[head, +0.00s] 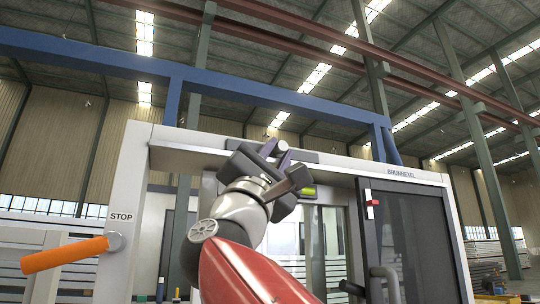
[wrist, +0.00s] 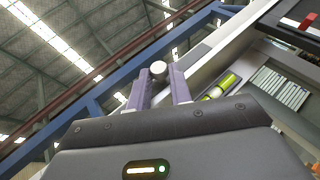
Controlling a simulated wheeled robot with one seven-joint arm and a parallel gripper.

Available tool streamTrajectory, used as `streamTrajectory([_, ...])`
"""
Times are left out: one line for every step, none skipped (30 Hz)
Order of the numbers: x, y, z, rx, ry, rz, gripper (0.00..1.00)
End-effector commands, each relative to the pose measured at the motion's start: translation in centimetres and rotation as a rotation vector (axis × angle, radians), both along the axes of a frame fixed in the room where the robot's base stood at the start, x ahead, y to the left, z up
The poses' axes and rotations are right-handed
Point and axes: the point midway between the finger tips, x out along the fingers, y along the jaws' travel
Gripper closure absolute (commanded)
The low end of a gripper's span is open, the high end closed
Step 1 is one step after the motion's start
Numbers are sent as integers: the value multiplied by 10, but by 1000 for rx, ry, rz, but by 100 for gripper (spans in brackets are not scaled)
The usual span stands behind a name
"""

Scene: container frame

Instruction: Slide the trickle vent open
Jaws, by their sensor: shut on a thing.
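The trickle vent (head: 304,156) looks like a dark strip along the top beam of the light frame, partly hidden behind my gripper. A pale round knob (head: 282,146) shows at its left part; it also shows in the wrist view (wrist: 158,68). My gripper (head: 275,151) is raised to the beam, its two purple fingers closed on either side of the knob. In the wrist view the fingertips (wrist: 159,73) sit against the knob. The exact contact and the vent's slot are hidden, so I cannot tell how far open it is.
An orange lever (head: 64,253) sticks out at the left post beside a STOP label. A dark door panel (head: 408,235) with a red latch (head: 373,202) stands right. A yellow-green vial (head: 308,191) is close beside my gripper. A blue beam (head: 250,92) passes above.

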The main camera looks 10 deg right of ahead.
Motion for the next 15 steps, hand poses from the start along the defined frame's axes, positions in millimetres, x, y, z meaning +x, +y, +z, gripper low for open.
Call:
streamTrajectory([0, -3, 0, 5, 0, -5, 76])
streamTrajectory([0, -3, 0, 5, 0, -5, 72])
streamTrajectory([0, -3, 0, 5, 0, -5, 66])
streamTrajectory([0, -3, 0, 5, 0, -5, 62])
streamTrajectory([0, -3, 0, 5, -1, -5, 58])
streamTrajectory([0, -3, 0, 4, 0, -4, 57])
streamTrajectory([0, -2, 0, 5, 0, -3, 57])
streamTrajectory([0, -2, 0, 4, -1, -3, 57])
streamTrajectory([0, -2, 0, 4, -1, -3, 57])
streamTrajectory([0, -2, 0, 4, -1, -3, 57])
streamTrajectory([0, -2, 0, 4, -1, -3, 57])
streamTrajectory([0, -2, 0, 3, 0, -2, 57])
streamTrajectory([0, -1, -1, 3, 0, -2, 57])
streamTrajectory([-1, -1, -2, 3, 0, -2, 57])
streamTrajectory([-2, 0, -4, 3, 1, -2, 57])
